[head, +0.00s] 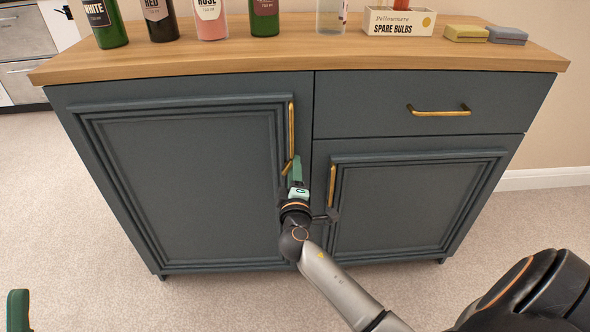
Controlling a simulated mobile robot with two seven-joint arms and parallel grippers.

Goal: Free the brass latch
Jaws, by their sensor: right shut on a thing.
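The blue-grey cabinet (190,190) has a tall brass handle (291,130) on its left door. A short slanting brass piece, which looks like the brass latch (287,168), shows just below that handle by the door's right edge. My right gripper (297,170) reaches up to the cabinet front there, its green fingers closed at the gap between the two doors. It is shut on what seems to be the latch; the fingers hide most of the grip. Only a green tip of my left gripper (18,310) shows at the bottom left corner; its jaw state is not visible.
The right side has a drawer with a brass pull (438,110) above a door with a brass handle (332,186). Several bottles (211,18), a spare bulbs box (399,21) and two sponges (466,33) stand on the wooden top (300,57). Carpet (80,230) in front is clear.

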